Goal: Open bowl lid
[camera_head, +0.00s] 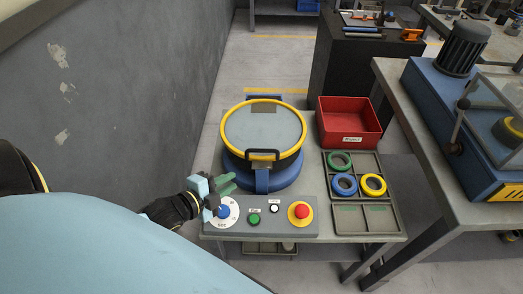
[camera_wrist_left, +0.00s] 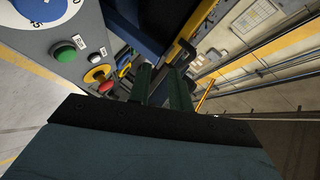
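The bowl (camera_head: 262,182) is a round blue body on the grey bench. Its lid (camera_head: 240,128) has a yellow rim and a grey see-through top, and lies shut over the bowl. A dark handle (camera_head: 262,153) sits at the lid's front edge. My left gripper (camera_head: 229,183) has green fingers and is at the bowl's left front, lower than the handle and apart from it. In the left wrist view its fingers (camera_wrist_left: 162,82) stand apart with nothing seen between them, so it is open. The dark blue bowl side (camera_wrist_left: 137,22) shows beyond them. My right gripper is out of view.
A control panel with a blue dial (camera_head: 224,211), green button (camera_head: 254,218) and red button (camera_head: 301,211) is in front. A red bin (camera_head: 348,122) and a tray with coloured rings (camera_head: 342,185) stand right. A grey wall (camera_head: 130,100) is left.

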